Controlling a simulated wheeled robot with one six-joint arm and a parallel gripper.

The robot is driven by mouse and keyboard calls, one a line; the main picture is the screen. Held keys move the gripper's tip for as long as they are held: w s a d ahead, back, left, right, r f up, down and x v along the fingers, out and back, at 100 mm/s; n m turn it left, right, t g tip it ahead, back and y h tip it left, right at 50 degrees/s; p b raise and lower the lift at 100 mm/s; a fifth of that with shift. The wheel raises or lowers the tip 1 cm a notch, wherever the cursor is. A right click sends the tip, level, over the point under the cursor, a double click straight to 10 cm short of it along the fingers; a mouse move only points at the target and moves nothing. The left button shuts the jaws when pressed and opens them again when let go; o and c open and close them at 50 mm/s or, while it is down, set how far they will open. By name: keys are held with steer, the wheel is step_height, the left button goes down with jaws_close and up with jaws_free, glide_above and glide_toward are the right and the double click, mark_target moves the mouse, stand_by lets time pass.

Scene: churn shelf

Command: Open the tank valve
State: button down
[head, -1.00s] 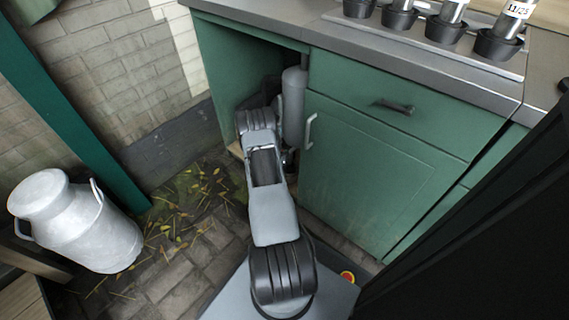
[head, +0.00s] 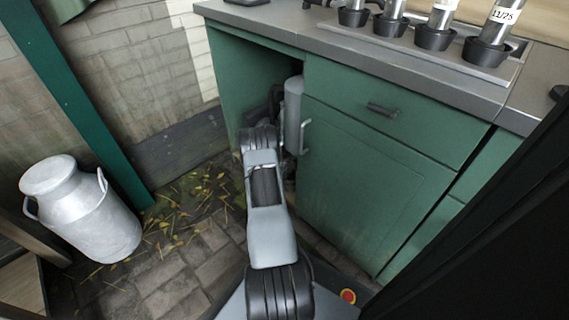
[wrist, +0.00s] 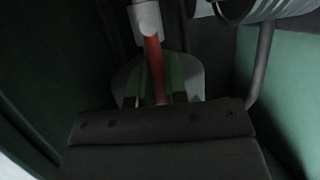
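The grey tank (head: 293,108) stands upright in the open bay of the green cabinet, partly hidden by my arm. In the wrist view, a red valve lever (wrist: 154,62) runs down from a white fitting (wrist: 145,18) to between the fingers of my gripper (wrist: 157,95). The fingers are apart, one on each side of the lever, and appear to have gaps to it. The lever's lower end is hidden by the gripper body. In the head view the gripper is hidden inside the dark bay.
The green cabinet door (head: 365,185) with a light handle (head: 304,137) is just right of the bay. The bay's side wall (wrist: 300,85) is close on the right in the wrist view. A metal milk churn (head: 82,212) stands on the floor at left.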

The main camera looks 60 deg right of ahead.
steer(key=c, duration=1.1)
jaws_free()
steer(key=shift+c, duration=0.2)
steer(key=p+v, duration=0.5)
steer(key=v, duration=0.8)
steer(key=shift+a+r, duration=0.15)
steer(key=shift+a, duration=0.15)
